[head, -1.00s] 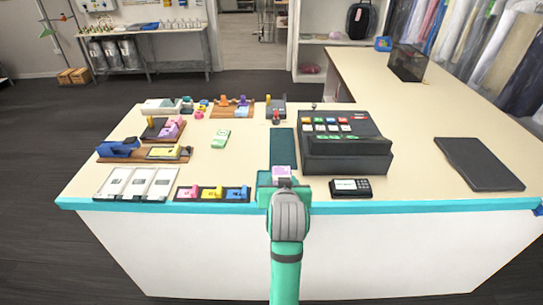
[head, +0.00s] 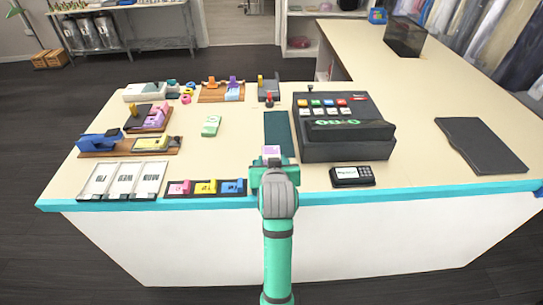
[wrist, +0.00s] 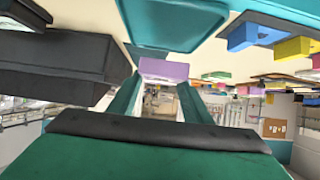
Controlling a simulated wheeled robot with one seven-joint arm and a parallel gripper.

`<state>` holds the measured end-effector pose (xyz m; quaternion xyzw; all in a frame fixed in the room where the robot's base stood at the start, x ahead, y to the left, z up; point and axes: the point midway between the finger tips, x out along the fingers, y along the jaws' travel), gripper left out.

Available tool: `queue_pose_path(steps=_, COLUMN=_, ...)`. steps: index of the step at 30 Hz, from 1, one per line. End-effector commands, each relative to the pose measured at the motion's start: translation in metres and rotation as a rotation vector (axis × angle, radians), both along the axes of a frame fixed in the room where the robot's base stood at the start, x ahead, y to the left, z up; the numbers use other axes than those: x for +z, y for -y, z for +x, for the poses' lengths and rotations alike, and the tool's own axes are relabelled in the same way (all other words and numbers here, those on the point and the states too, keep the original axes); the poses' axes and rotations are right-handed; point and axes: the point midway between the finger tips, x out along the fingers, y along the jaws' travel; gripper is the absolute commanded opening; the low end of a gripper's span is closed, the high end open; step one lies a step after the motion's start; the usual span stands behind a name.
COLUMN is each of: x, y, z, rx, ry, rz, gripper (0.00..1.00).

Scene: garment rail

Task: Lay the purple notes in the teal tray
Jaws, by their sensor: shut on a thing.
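The purple notes (head: 271,152) are a small flat lilac block, held at the tip of my gripper (head: 271,160) above the near side of the counter. In the wrist view the purple notes (wrist: 163,70) sit between the two green fingers of my gripper (wrist: 162,85), which are shut on them. The teal tray (head: 278,133) is a dark teal rectangle on the counter, just beyond the notes in the head view. Its near end is hidden by my gripper. The teal tray (wrist: 170,25) also shows at the top of the wrist view, apart from the notes.
A black cash register (head: 345,130) stands close to the right of the tray, with a card terminal (head: 352,176) in front. Left are a pink, yellow and blue block holder (head: 205,188), a white three-slot tray (head: 123,180) and green notes (head: 211,126). Counter around the green notes is clear.

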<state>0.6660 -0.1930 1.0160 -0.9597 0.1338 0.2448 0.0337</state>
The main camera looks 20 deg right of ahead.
Motion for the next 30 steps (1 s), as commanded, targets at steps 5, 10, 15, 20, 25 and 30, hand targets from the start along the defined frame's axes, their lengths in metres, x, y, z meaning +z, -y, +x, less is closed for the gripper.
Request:
queue_pose_path(steps=5, x=-0.017, y=0.0, z=0.0, rx=0.0, ry=-0.003, rz=0.001, gripper=0.22)
queue_pose_path(steps=10, x=-0.031, y=0.0, z=0.0, rx=0.001, ry=-0.002, rz=0.001, gripper=0.22)
queue_pose_path(steps=15, x=-0.043, y=-0.001, z=0.0, rx=0.002, ry=-0.001, rz=0.0, gripper=0.22)
queue_pose_path(steps=20, x=-0.049, y=-0.001, z=0.0, rx=0.002, ry=-0.001, rz=0.0, gripper=0.22)
queue_pose_path(steps=25, x=-0.052, y=-0.001, z=0.0, rx=0.002, ry=0.0, rz=0.0, gripper=0.22)
queue_pose_path(steps=30, x=-0.052, y=-0.001, z=0.0, rx=0.002, ry=0.0, rz=0.0, gripper=0.22)
